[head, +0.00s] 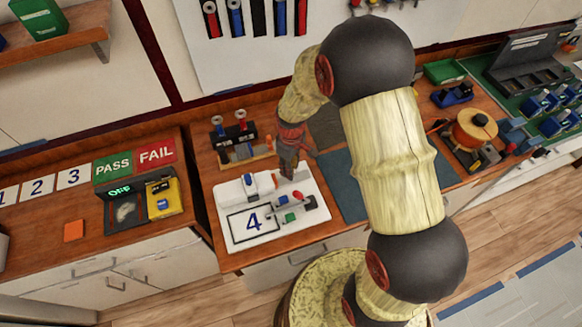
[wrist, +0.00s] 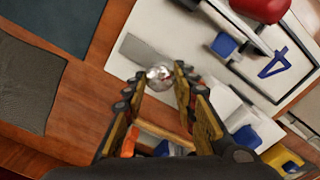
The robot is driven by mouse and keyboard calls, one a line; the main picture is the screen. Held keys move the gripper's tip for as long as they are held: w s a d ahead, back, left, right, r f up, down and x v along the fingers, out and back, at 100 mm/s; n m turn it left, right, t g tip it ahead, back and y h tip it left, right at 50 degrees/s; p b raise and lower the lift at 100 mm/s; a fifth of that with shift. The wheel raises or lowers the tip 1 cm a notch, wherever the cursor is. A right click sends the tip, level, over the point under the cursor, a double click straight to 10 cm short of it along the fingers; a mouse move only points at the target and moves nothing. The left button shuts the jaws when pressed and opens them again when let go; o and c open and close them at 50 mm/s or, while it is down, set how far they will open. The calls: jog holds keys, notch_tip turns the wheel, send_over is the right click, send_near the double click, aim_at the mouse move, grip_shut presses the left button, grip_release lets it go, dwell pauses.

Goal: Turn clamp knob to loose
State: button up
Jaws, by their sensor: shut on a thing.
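A small shiny silver knob (wrist: 159,74), which I take to be the clamp knob, sits between my fingertips in the wrist view, at the edge of the white board (wrist: 130,22). My gripper (wrist: 163,76) is shut on it, with the fingers on either side. In the head view my gripper (head: 288,174) points down at the back right part of the white board (head: 300,233), and the knob is hidden there. I cannot tell which way the knob is turned.
The board also bears a red-topped part (head: 297,195), a green block (head: 291,217) and a framed number 4 (head: 253,221). A small rack (head: 243,152) stands behind. A blue mat (head: 345,183) lies right. A yellow tester (head: 163,200) stands left.

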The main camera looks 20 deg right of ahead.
jog(key=n, duration=0.4)
jog(key=shift+n, duration=0.4)
dwell(0.4)
jog(key=o, duration=1.2)
jog(key=shift+c, duration=0.2)
jog(key=shift+r, duration=0.15)
notch_tip(320, 180, up, 12)
